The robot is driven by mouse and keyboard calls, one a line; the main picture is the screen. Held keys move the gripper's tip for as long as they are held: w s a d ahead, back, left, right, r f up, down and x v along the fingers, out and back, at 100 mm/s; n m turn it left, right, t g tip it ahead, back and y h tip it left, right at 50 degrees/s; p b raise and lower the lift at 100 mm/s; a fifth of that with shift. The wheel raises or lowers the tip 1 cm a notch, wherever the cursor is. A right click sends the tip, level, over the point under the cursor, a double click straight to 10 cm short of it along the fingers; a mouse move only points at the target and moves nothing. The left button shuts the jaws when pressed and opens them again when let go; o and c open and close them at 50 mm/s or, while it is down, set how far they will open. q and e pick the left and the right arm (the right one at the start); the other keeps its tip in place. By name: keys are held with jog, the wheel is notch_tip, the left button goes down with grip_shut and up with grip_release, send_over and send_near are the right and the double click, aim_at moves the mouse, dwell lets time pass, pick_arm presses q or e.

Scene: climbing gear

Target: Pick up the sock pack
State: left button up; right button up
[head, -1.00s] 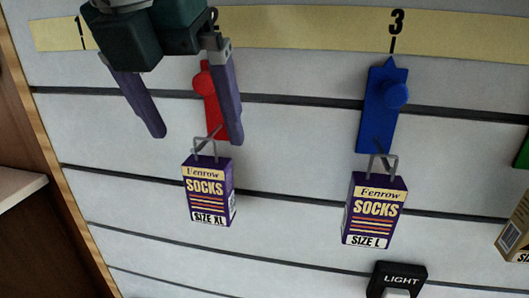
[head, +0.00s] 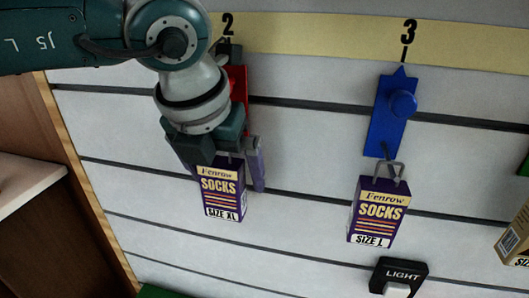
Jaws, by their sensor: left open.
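A purple and cream sock pack (head: 222,190) marked SIZE XL hangs below the red holder (head: 238,85) under number 2. A second sock pack (head: 378,212), marked SIZE L, hangs from a wire hook under the blue holder (head: 390,115) below number 3. My left gripper (head: 230,172) is open at the upper part of the XL pack. One purple finger shows along the pack's right side; the other is mostly hidden. I cannot tell whether either finger touches the pack. The XL pack's hook is largely hidden by the gripper. My right gripper is not in view.
A black LIGHT box (head: 397,277) sits low on the slatted wall, below the L pack. A tan box (head: 515,238) is cut off at the right edge. A pale shelf (head: 25,190) is at the left. The wall between the packs is bare.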

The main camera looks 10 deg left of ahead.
pick_arm(q)
jog(key=shift+c, duration=0.2)
jog(key=c, duration=1.4)
jog(key=shift+o, duration=0.2)
jog(key=shift+r, duration=0.15)
